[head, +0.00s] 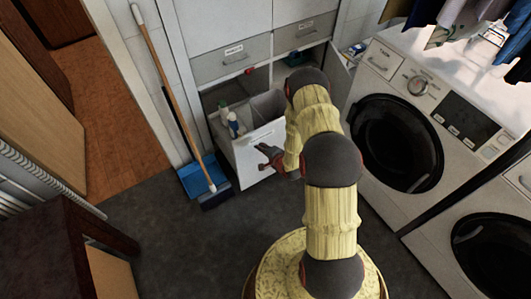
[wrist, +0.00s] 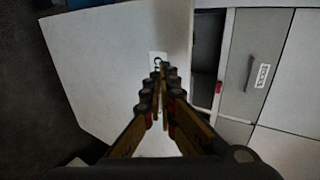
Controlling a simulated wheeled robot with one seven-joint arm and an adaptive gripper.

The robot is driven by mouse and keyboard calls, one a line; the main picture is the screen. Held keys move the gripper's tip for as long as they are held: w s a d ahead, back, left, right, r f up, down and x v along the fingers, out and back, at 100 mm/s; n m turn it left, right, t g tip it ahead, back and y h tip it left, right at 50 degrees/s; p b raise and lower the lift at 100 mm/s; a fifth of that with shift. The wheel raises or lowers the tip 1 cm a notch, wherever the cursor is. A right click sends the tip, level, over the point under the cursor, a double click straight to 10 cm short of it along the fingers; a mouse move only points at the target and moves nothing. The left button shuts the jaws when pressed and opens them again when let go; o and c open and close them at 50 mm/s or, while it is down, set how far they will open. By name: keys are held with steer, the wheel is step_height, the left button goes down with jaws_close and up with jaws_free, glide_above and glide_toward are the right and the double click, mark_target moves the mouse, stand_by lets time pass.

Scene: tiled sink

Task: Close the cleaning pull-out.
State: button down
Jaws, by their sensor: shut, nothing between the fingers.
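The cleaning pull-out (head: 247,150) is open in the head view, standing out from the cabinet below the grey drawers. Its white front faces the room, and bottles (head: 234,124) and a grey bin (head: 268,106) show inside it. My gripper (head: 272,155) is at the pull-out's front. In the wrist view the white front panel (wrist: 100,60) fills the left and middle, and my gripper (wrist: 160,72) is shut with its fingertips over the small label (wrist: 156,60). Whether the tips touch the panel I cannot tell. A dark gap separates panel and cabinet.
A broom (head: 170,90) and blue dustpan (head: 203,176) stand left of the pull-out. Grey drawers (head: 232,58) are above it. A washing machine (head: 400,130) stands to the right, beside a partly open cabinet door (head: 338,78). Dark floor (head: 160,240) in front is clear.

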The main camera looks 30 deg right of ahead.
mark_target(252, 138)
steer(key=w, duration=0.2)
steer(key=w+b, duration=0.1)
steer(key=w, duration=0.1)
steer(key=shift+f, duration=0.4)
steer(key=shift+w+a+r, duration=0.1)
steer(key=shift+w, duration=0.45)
